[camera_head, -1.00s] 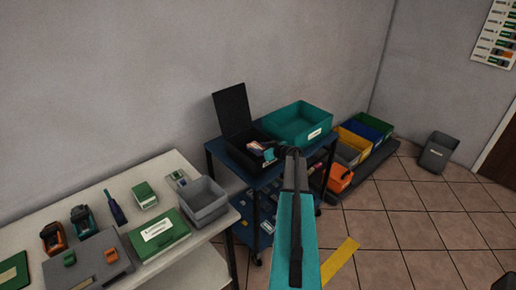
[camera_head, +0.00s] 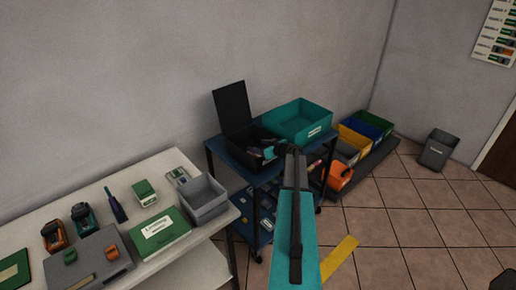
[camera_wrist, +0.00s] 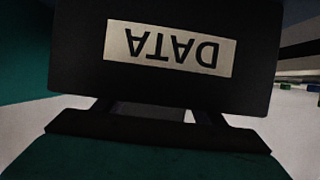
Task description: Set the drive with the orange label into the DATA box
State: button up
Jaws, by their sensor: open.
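The black DATA box (camera_head: 262,160) stands on the blue cart with its lid (camera_head: 232,108) up. In the wrist view its DATA label (camera_wrist: 170,48) is upside down and close in front of me. My gripper (camera_head: 272,150) is at the box opening in the head view. In the wrist view the gripper (camera_wrist: 160,113) shows a gap between its fingers; their tips are hidden. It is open. I cannot make out the drive with the orange label; my gripper and the box walls hide much of the inside.
A teal bin (camera_head: 300,122) stands right beside the box on the cart (camera_head: 222,152). A white table (camera_head: 165,165) at left holds a grey bin (camera_head: 203,200), a green case (camera_head: 160,235) and tools. Coloured bins (camera_head: 365,130) sit by the wall.

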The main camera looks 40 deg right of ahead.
jog(key=shift+r+b, duration=0.35)
jog(key=shift+b, duration=0.05)
jog(key=b+v, duration=0.2)
jog(key=v, duration=1)
dwell(0.6)
